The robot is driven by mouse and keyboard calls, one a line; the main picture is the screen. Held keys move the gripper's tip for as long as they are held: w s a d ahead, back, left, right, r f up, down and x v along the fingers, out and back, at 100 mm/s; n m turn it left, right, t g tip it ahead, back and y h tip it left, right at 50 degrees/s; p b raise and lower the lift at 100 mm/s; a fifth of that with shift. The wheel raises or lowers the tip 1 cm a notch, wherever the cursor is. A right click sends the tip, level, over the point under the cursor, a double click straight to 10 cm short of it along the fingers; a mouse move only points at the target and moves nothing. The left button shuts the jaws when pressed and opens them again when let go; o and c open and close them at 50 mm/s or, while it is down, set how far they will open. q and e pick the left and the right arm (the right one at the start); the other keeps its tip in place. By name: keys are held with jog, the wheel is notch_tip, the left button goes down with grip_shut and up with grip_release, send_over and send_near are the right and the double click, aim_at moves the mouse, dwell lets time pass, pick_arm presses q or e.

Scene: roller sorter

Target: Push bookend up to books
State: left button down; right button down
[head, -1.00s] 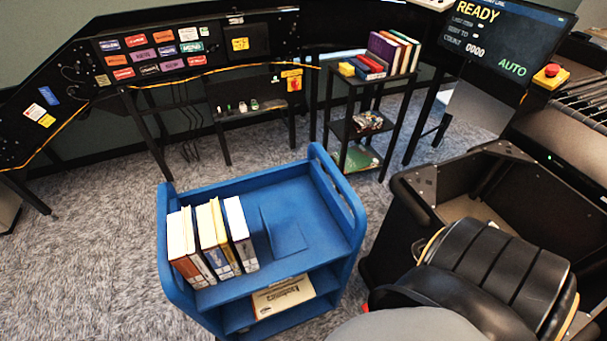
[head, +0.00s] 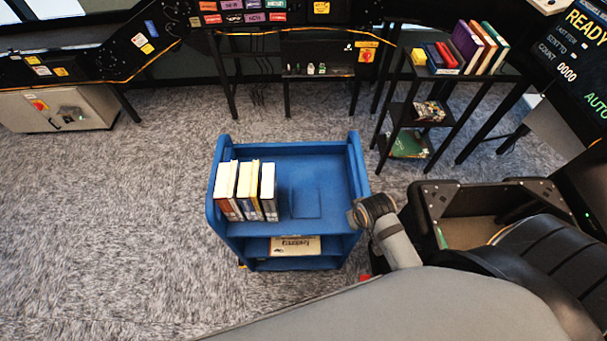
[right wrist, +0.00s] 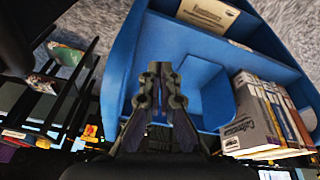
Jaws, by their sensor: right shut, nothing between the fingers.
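The blue bookend (head: 306,204) stands on the top shelf of the blue cart (head: 315,160), to the right of a row of several upright books (head: 246,190). Bare shelf shows between them in the head view. In the right wrist view the bookend (right wrist: 218,101) is right of my fingers, with the books (right wrist: 265,112) beyond it. My right gripper (right wrist: 159,72) is shut and empty, over the cart's end, apart from the bookend as far as I can tell. In the head view my right arm reaches the cart's right edge. My left gripper is not in view.
A flat book (head: 295,245) lies on the cart's lower shelf. The cart has raised end walls. A black rack (head: 405,115) with books stands behind right, and a black bin (head: 440,195) stands close on the right. Carpet left of the cart is clear.

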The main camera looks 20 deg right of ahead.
notch_tip(320, 180, up, 7)
jog(key=w+a+m+p, duration=0.2)
jog(key=m+t+y, duration=0.1)
jog(key=m+y, duration=0.3)
jog(key=m, duration=1.5)
send_over(299, 201)
jog(key=s, duration=0.1)
notch_tip(299, 201, down, 9)
jog(key=f+b, duration=0.3)
jog(key=b, duration=0.1)
jog(key=f+b, duration=0.4)
jog(key=d+f+b, duration=0.1)
jog(key=f+b, duration=0.3)
jog(key=shift+s+b, duration=0.3)
jog(key=shift+r, duration=0.15)
jog(key=shift+f+b, duration=0.35)
jog(key=shift+f, duration=0.6)
jog(key=shift+r+p, duration=0.2)
jog(key=shift+p, duration=0.45)
